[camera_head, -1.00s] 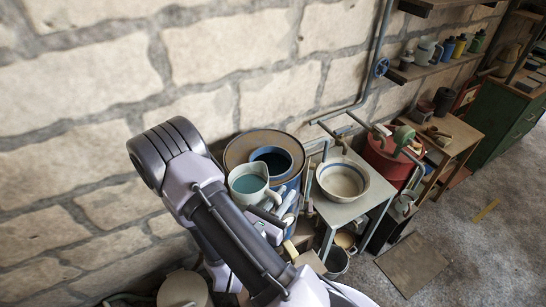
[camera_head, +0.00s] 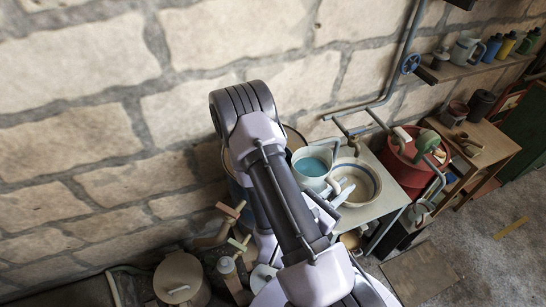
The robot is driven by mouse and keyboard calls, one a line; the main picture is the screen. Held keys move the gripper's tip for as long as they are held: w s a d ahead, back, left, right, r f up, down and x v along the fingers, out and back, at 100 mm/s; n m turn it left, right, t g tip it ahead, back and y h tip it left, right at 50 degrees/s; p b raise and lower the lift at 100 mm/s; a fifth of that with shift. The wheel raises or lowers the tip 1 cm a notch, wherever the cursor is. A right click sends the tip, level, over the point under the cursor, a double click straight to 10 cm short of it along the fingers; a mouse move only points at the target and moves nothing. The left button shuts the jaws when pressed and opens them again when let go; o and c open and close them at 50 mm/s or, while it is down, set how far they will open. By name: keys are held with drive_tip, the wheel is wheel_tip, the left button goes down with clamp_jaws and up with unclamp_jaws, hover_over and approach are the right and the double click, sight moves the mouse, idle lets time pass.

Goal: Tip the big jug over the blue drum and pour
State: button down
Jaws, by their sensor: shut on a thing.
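The big jug (camera_head: 312,168) is pale grey-green and holds teal liquid. It looks about upright, with no stream leaving it. My gripper (camera_head: 333,191) is shut on the jug's handle side, partly hidden by my arm. The jug appears in front of the left edge of the wash bowl; its height above the bowl is hard to tell. The blue drum (camera_head: 235,192) stands behind my arm, left of the jug. Only slivers of its blue side and brown rim show, and its opening is hidden.
The cream bowl (camera_head: 369,187) with a blue band sits on a grey metal table (camera_head: 384,211). Pipes and a tap run above it. A red drum (camera_head: 409,174) stands to the right. A lidded pot (camera_head: 180,279) and clutter lie below left.

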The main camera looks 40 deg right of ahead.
sight(321, 155)
drive_tip(key=shift+w+r, duration=0.1)
drive_tip(key=shift+w, duration=0.05)
drive_tip(key=w+r+n+p, duration=0.1)
drive_tip(key=n+p, duration=0.1)
drive_tip(key=w+r+n+p, duration=0.1)
drive_tip(key=w+n+p, duration=0.1)
drive_tip(key=shift+a, duration=0.2)
idle(0.4)
drive_tip(key=shift+w+r+n+p, duration=0.7)
drive_tip(key=shift+r+n+p, duration=0.2)
drive_tip(key=shift+p, duration=0.45)
drive_tip(key=shift+w+a+r+n+p, duration=0.15)
drive_tip(key=shift+w+n+p, duration=0.15)
drive_tip(key=shift+w, duration=0.15)
drive_tip(key=shift+w+r+n+p, duration=0.3)
drive_tip(key=shift+w+n+p, duration=0.2)
drive_tip(key=shift+w, duration=0.1)
drive_tip(key=shift+w+a+r+n+p, duration=0.1)
drive_tip(key=shift+w+r+n+p, duration=0.1)
drive_tip(key=shift+w+n+p, duration=0.35)
drive_tip(key=shift+w+a+r+n, duration=0.1)
drive_tip(key=shift+w+r+n, duration=0.1)
drive_tip(key=shift+w+n, duration=0.35)
